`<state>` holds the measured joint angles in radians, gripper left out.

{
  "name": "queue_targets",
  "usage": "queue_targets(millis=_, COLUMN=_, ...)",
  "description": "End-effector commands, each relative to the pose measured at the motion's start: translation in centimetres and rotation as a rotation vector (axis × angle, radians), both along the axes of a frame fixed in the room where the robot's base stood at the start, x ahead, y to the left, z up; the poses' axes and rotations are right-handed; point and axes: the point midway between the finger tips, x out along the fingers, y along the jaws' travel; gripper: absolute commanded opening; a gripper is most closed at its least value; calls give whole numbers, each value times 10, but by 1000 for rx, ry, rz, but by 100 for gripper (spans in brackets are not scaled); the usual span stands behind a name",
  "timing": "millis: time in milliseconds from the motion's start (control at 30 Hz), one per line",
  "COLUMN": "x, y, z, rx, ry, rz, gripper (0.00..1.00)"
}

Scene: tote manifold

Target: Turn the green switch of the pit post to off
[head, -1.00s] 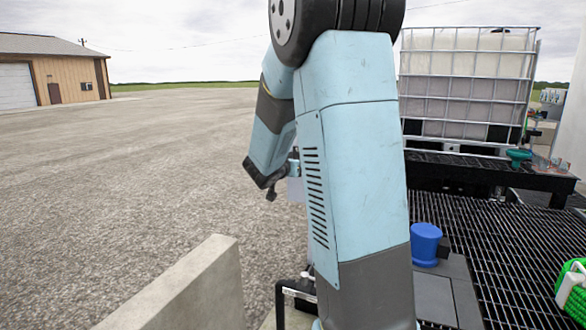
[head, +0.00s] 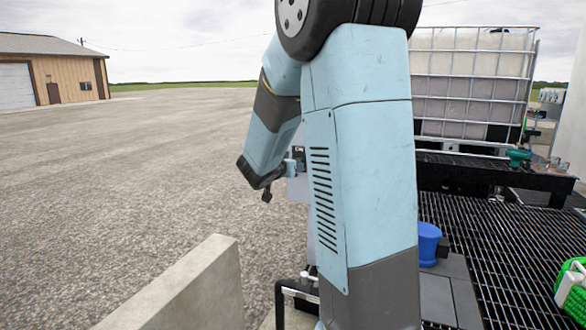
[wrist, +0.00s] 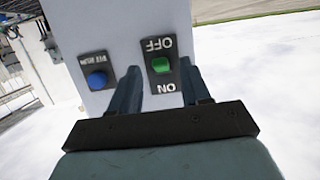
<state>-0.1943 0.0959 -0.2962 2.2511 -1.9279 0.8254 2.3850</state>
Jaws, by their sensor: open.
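The pit post (wrist: 115,25) is a pale grey box that fills the upper middle of the wrist view. On its face is a black plate with the green switch (wrist: 161,65); the lettering appears inverted, with OFF above the switch and ON below it. I cannot tell which way the switch is set. My gripper (wrist: 160,68) is open, with its two dark fingers on either side of the switch in the picture. I cannot tell whether they touch it. In the head view the post (head: 298,190) is partly hidden behind my arm.
A blue button (wrist: 97,80) on a black plate is left of my left finger. In the head view, a concrete wall (head: 190,285), a blue capped object (head: 428,240), a dark grating (head: 490,250) and a caged white tank (head: 470,80) stand around. Open gravel lies left.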

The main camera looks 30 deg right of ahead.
Motion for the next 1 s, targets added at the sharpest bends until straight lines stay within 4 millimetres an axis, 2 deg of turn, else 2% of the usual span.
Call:
queue_targets(millis=300, x=-38, y=49, z=17, rx=1, ry=-1, rz=4, gripper=47)
queue_targets(millis=500, x=-57, y=73, z=25, rx=1, ry=-1, rz=4, gripper=47)
queue_targets(millis=700, x=-66, y=85, z=29, rx=0, ry=1, rz=1, gripper=47)
queue_targets(millis=1000, x=-68, y=86, z=29, rx=0, ry=1, rz=0, gripper=47)
